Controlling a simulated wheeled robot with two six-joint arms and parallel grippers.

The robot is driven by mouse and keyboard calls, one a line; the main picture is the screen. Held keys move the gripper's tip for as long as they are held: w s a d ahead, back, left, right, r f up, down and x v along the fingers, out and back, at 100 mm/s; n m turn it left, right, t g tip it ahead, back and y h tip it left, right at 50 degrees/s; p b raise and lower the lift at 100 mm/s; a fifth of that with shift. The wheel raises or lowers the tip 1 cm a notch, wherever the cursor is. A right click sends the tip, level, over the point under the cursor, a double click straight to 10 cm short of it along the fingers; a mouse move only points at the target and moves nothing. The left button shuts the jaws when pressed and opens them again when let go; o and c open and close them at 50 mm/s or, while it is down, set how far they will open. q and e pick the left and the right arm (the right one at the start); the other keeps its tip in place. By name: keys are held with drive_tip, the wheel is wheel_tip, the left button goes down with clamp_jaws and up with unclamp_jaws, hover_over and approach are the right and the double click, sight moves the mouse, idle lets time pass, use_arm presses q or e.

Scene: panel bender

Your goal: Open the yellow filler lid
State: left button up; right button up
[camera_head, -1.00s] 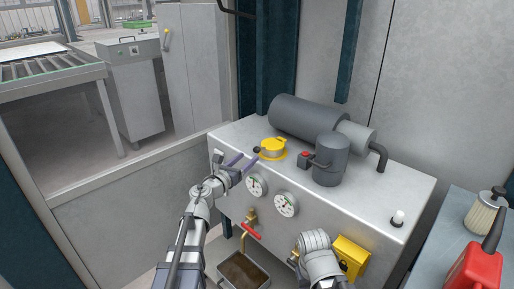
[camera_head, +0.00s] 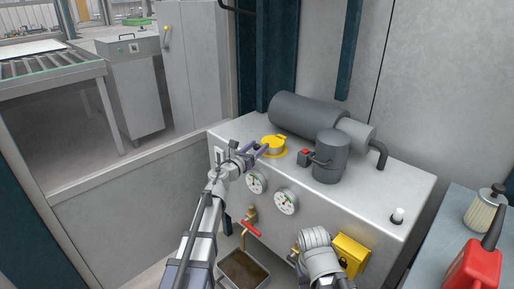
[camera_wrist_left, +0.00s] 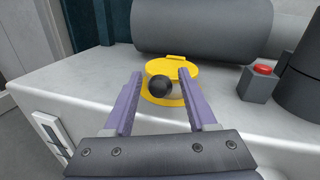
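The yellow filler lid (camera_head: 273,141) sits closed on its round filler on top of the grey power unit (camera_head: 400,205). In the left wrist view the lid (camera_wrist_left: 172,69) lies just beyond my fingertips, with a black ball knob (camera_wrist_left: 160,85) at its near side. My left gripper (camera_head: 262,149) is open at the lid's left side. In the left wrist view its two purple fingers (camera_wrist_left: 158,85) stand on either side of the knob, with gaps; whether they touch anything I cannot tell. My right arm shows low in front of the unit; its fingers are hidden.
A large grey cylinder (camera_head: 300,116) lies behind the lid. A dark upright canister (camera_head: 331,158) and a red button (camera_head: 306,153) stand to its right. Gauges (camera_head: 286,202) and a red-handled tap (camera_head: 250,228) are on the front. A red can (camera_head: 474,272) stands at far right.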

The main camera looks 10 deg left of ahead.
use_arm(q)
clamp_jaws()
idle(1.2)
